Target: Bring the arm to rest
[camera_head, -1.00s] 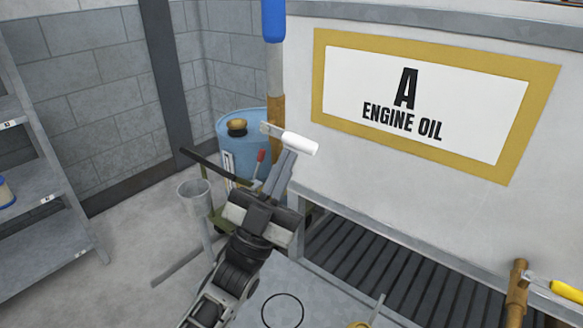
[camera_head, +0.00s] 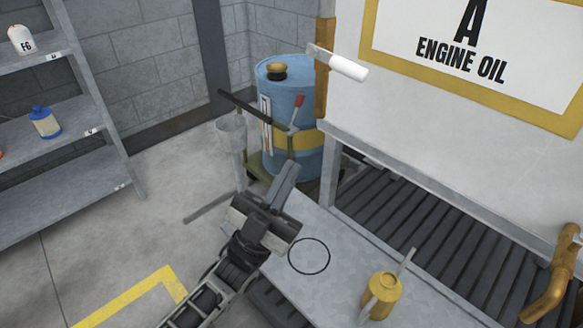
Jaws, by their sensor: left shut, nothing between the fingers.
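My left gripper (camera_head: 284,185) is in the lower middle of the head view, its arm coming up from the bottom. Its fingers are together with nothing between them. It is above the left end of the grey work surface (camera_head: 335,275), in front of the blue drum as I see it. A white-handled lever (camera_head: 347,68) sticks out at the tank's left edge, apart from the gripper. My right gripper is out of view.
A yellow can (camera_head: 382,294) stands on the surface, right of a black ring mark (camera_head: 309,256). Shelves (camera_head: 75,125) hold bottles at left. The floor between is open.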

